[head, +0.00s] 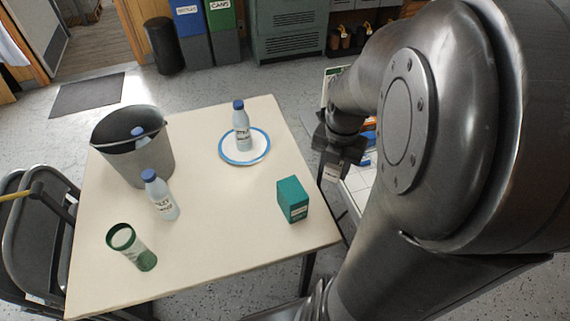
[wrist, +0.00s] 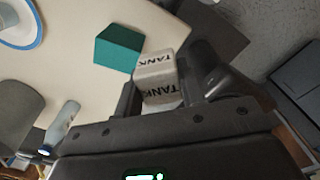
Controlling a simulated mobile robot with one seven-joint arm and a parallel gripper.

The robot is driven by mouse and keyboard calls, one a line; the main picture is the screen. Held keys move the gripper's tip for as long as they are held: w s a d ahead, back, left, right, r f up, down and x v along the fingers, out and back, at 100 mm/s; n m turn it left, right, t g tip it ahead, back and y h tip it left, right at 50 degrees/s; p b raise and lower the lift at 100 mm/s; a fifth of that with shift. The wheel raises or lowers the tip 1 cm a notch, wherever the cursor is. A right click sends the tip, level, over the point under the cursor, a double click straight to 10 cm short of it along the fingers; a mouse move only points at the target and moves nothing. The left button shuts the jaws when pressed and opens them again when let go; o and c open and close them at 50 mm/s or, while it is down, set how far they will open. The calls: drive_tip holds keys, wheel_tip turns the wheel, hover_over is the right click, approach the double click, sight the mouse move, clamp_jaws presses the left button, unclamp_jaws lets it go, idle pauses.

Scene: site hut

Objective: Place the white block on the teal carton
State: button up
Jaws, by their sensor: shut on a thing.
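The teal carton (head: 293,199) stands upright near the right edge of the table; it also shows in the wrist view (wrist: 118,48), left of my fingers. My gripper (head: 333,168) is off the table's right edge, behind and to the right of the carton in the head view. In the wrist view my gripper (wrist: 163,78) is shut on the white block (wrist: 157,92), which bears the word TANK. The block is apart from the carton. In the head view it is small and partly hidden by the gripper.
The table (head: 215,195) has free room in its middle. A blue-rimmed plate (head: 262,156) bears a bottle (head: 241,128). A grey bucket (head: 150,165) holds another bottle. Folding chairs (head: 30,240) stand left.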

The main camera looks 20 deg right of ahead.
hover_over(293, 189)
wheel_tip(293, 189, down, 6)
drive_tip(key=shift+f, duration=2)
drive_tip(key=shift+f, duration=0.15)
drive_tip(key=o, duration=1)
wheel_tip(293, 189, up, 11)
drive_tip(key=s+a+r+m+t, duration=0.1)
drive_tip(key=s+r+m, duration=0.3)
drive_tip(key=m, duration=0.5)
drive_tip(key=s+a+r+m+t, duration=0.1)
drive_tip(key=s+r+m, duration=0.3)
drive_tip(key=m, duration=0.5)
drive_tip(key=s+a+r+m+t, duration=0.1)
drive_tip(key=s+r+m+t, duration=0.2)
drive_tip(key=m, duration=0.6)
drive_tip(key=shift+s+r+t, duration=0.3)
drive_tip(key=shift+s+r, duration=0.2)
drive_tip(key=shift+r, duration=0.35)
